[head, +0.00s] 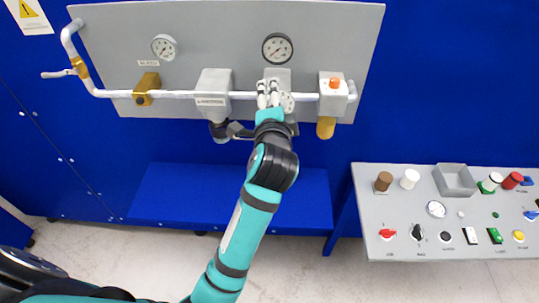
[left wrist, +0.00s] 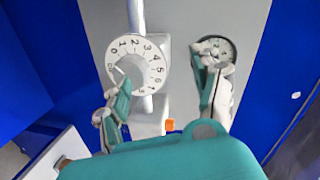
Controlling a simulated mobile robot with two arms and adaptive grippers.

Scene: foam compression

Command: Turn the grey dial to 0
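The grey dial (left wrist: 137,64) shows in the left wrist view as a pale round face with black numbers around its rim. The 0 is at its upper left. In the head view the dial (head: 287,103) is partly hidden by my left gripper (head: 268,94), in front of the pipe. The other is to the right of the dial. No right gripper shows.
A grey panel carries two gauges (head: 277,49), a white pipe (head: 175,94), a valve block with an orange button (head: 334,84) and a brass handle (head: 146,88). A grey control console (head: 400,225) stands at the right. A blue shelf (head: 165,200) lies below the panel.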

